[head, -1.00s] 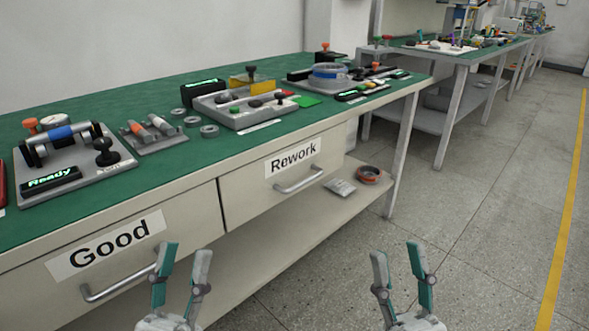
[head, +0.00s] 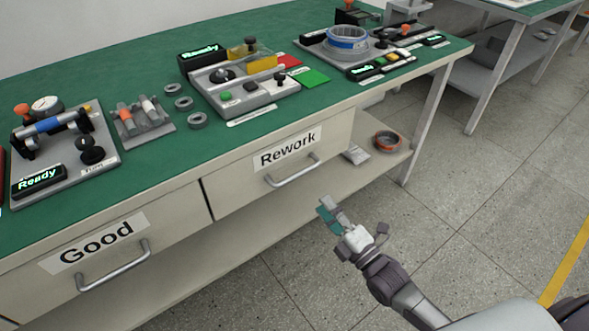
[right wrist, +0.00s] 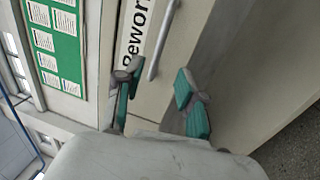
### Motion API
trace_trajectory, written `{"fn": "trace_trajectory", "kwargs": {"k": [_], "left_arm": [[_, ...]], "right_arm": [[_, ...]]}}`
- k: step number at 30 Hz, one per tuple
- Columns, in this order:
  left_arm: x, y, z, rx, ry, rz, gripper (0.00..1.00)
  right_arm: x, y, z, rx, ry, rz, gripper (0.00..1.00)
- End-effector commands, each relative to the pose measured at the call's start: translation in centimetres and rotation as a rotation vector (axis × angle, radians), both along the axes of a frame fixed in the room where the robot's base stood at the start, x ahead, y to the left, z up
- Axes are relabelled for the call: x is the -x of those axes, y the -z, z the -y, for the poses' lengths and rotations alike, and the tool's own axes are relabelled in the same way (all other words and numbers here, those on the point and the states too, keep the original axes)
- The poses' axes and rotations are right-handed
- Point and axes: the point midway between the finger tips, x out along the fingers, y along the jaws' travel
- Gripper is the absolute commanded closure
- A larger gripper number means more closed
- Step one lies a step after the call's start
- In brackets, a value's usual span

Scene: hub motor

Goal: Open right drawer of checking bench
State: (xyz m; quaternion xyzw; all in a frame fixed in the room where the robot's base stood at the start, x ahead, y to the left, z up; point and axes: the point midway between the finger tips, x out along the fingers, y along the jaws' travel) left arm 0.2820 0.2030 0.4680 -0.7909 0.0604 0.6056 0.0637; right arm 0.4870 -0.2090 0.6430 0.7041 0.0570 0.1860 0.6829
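The checking bench (head: 150,170) has a green top and two drawers, both shut. The right drawer (head: 235,195) carries a "Rework" label and a bar handle (head: 293,172). The left drawer (head: 160,235) carries a "Good" label and a similar handle (head: 113,266). My right gripper (head: 328,205) is in front of the right drawer, below and to the right of its handle, not touching it. In the right wrist view the fingers (right wrist: 158,95) are spread and empty, and the handle (right wrist: 163,38) lies ahead between them. My left gripper is not in view.
Test fixtures (head: 245,85) and several grey rings (head: 183,103) stand on the bench top. A lower shelf (head: 240,245) under the drawers holds an orange-grey roll (head: 387,141) and a packet (head: 357,155). The floor in front is clear.

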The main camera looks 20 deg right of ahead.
Motion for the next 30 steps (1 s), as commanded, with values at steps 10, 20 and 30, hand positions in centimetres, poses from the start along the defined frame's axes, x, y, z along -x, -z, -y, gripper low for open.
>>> {"fn": "trace_trajectory", "kwargs": {"k": [10, 20, 30], "left_arm": [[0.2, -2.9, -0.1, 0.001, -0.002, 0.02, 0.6], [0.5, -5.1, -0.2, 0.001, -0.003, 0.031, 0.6], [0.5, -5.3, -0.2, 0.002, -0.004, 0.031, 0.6]], "right_arm": [[-6.9, -1.5, -2.6, -0.003, -0.002, 0.005, 0.61], [-10.5, -2.2, -3.9, -0.004, -0.002, 0.002, 0.61], [-10.7, -2.2, -4.0, -0.003, -0.002, 0.001, 0.62]]}}
